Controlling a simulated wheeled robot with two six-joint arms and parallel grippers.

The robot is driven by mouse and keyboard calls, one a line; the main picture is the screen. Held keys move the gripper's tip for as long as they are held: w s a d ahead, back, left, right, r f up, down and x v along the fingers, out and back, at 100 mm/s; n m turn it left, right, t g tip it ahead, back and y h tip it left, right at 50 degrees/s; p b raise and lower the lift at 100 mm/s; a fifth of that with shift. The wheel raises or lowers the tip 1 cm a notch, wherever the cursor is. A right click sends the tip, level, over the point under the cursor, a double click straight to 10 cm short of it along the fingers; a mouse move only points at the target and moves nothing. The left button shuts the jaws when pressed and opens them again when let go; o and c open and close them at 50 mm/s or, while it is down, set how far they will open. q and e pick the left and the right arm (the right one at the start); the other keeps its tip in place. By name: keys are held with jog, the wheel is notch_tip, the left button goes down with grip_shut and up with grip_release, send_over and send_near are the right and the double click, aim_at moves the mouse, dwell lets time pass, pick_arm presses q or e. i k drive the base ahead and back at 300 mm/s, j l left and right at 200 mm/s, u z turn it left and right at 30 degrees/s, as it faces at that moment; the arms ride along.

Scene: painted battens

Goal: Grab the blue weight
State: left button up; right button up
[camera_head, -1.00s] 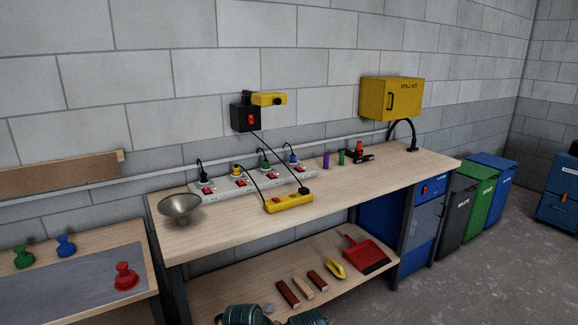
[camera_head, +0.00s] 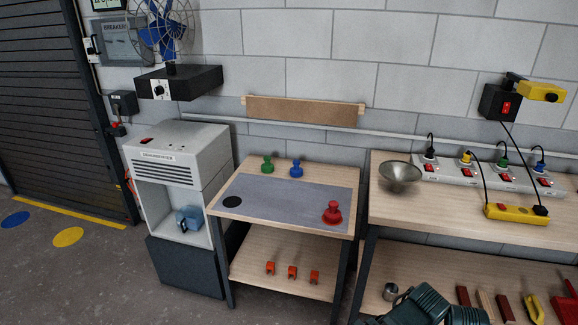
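The blue weight (camera_head: 296,169) stands upright at the back of a small wooden table (camera_head: 345,172), just behind a grey mat (camera_head: 275,203). A green weight (camera_head: 267,164) stands to its left. A larger red weight (camera_head: 332,212) stands on the mat's right part. Dark green parts of my own arms show at the bottom edge, right of centre. Neither gripper's fingers can be made out, and both are far from the blue weight.
A long workbench (camera_head: 470,224) with a metal bowl (camera_head: 399,176) and power strips stands to the right. A dehumidifier (camera_head: 180,160) stands left of the table. Orange items (camera_head: 292,272) sit on the lower shelf. Open floor lies at the lower left.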

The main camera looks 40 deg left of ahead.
aim_at(296, 171)
jog(key=u, duration=1.25)
jog(key=i+z, duration=0.1)
jog(key=z, duration=0.5)
jog(key=i+j+z, duration=0.45)
jog(key=j+z, duration=0.3)
jog(key=i+j, duration=0.15)
jog(key=j, duration=0.25)
jog(key=i+j+z, duration=0.1)
jog(key=j, duration=0.25)
jog(key=i+j, duration=0.15)
jog(key=j, duration=0.25)
jog(key=i+j+z, duration=0.1)
jog(key=j, duration=0.3)
